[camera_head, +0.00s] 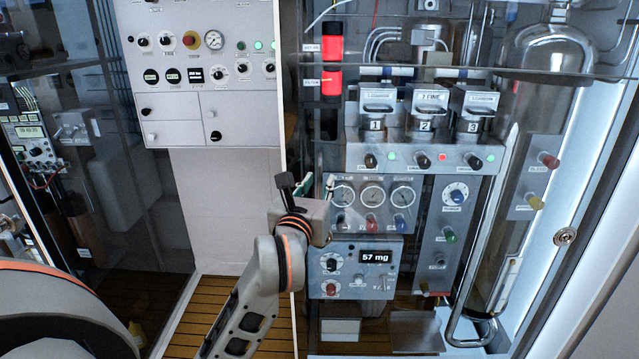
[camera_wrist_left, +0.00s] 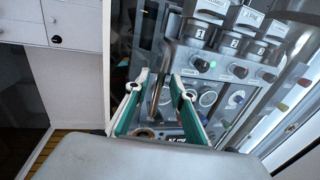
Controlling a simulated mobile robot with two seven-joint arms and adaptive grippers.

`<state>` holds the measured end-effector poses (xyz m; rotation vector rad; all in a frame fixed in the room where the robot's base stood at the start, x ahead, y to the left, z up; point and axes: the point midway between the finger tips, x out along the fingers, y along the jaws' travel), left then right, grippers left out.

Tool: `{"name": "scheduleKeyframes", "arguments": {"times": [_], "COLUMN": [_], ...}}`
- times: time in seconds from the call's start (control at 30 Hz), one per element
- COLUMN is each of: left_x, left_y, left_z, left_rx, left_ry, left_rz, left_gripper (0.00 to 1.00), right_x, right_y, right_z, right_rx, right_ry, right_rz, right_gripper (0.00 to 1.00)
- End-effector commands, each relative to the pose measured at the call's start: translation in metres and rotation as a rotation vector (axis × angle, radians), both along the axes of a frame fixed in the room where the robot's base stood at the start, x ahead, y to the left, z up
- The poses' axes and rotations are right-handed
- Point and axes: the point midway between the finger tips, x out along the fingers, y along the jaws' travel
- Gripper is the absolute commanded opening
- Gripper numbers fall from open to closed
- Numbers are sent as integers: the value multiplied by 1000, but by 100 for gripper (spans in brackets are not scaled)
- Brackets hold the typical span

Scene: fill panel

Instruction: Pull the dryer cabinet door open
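The dryer cabinet door (camera_head: 585,195) appears as a large glass front with a pale frame at the right, and it looks closed. A long bent metal bar (camera_head: 490,230) runs down its right side; I cannot tell whether it is the handle. My left gripper (camera_head: 315,187) is at the left edge of the glass front, in front of the gauges. In the left wrist view its green fingers (camera_wrist_left: 160,85) are apart. A thin metal bar (camera_wrist_left: 156,97) shows between them; contact cannot be told. My right gripper is in neither view.
Behind the glass are gauges (camera_head: 372,195), a display box (camera_head: 376,256) and several numbered units (camera_head: 427,107). A white control panel (camera_head: 205,70) stands to the left. A round lock (camera_head: 565,236) sits on the right frame. Slatted flooring (camera_head: 200,315) shows below.

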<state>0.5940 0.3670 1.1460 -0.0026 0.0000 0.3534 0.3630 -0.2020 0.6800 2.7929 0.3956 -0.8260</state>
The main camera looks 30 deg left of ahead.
Motion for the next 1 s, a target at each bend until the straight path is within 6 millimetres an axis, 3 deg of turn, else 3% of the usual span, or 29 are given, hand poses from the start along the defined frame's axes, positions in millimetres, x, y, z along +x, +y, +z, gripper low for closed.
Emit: {"name": "scheduleKeyframes", "arguments": {"times": [0.17,0.43,0.47,0.53,0.57,1.0], "left_x": [11,12,12,12,12,16], "left_y": [4,5,5,5,5,3], "left_z": [0,0,0,0,0,-1], "left_rx": [-1,0,0,0,0,0], "left_ry": [0,0,0,0,0,0], "left_rz": [1,0,0,0,0,5], "left_gripper": [24,24,21,3,0,0], "right_x": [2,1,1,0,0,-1], "right_y": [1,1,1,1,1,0], "right_z": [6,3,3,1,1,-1], "right_rx": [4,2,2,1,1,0], "right_ry": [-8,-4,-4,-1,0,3], "right_rz": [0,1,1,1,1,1], "right_gripper": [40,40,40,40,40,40]}}
